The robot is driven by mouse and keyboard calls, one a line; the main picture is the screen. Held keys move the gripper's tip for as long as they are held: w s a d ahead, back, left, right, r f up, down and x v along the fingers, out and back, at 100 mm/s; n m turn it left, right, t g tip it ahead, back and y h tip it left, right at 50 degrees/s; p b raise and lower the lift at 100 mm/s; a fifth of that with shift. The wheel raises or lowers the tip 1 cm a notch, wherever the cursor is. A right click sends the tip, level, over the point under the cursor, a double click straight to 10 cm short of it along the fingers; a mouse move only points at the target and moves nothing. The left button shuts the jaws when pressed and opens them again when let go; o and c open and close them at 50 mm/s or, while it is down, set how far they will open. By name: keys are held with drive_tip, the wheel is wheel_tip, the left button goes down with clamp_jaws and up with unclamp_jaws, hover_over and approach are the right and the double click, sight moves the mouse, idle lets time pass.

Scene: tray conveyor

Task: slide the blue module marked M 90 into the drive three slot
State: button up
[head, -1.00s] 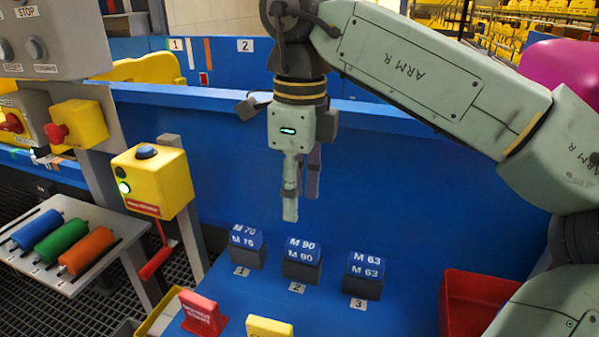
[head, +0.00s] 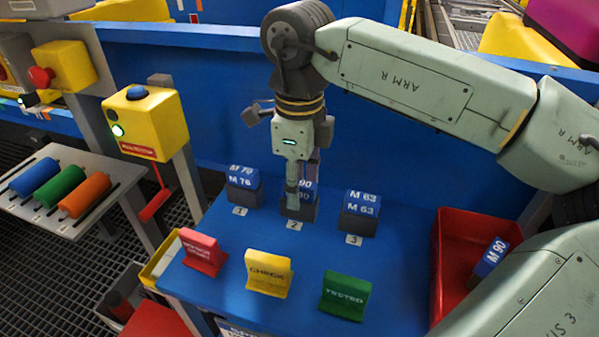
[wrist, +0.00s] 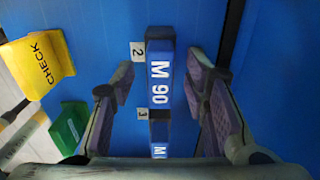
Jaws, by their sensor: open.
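The blue module marked M 90 (head: 307,184) stands upright on the dark block at number 2 (head: 294,225). My gripper (head: 299,203) is over it, pointing down, and partly hides it in the head view. In the wrist view the module (wrist: 160,85) lies between the two open fingers of my gripper (wrist: 160,82), with a gap on each side. A second blue piece marked M 90 (head: 491,258) leans in the red bin (head: 449,235). I cannot make out a slot labelled drive three.
Modules M 76 (head: 242,182) and M 63 (head: 361,204) flank it at numbers 1 and 3. Red, yellow CHECK (head: 268,272) and green TESTED (head: 344,295) signs stand in front. A yellow button box (head: 146,122) and coloured rollers (head: 61,187) are at left.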

clamp_jaws()
idle(0.5)
drive_tip(key=shift+r, duration=0.15)
drive_tip(key=shift+r+p, duration=1.9)
drive_tip(key=shift+r, duration=0.6)
drive_tip(key=shift+r+p, duration=1.45)
drive_tip(key=shift+r, duration=0.6)
drive_tip(key=shift+s+f, duration=0.1)
drive_tip(key=shift+s, duration=0.05)
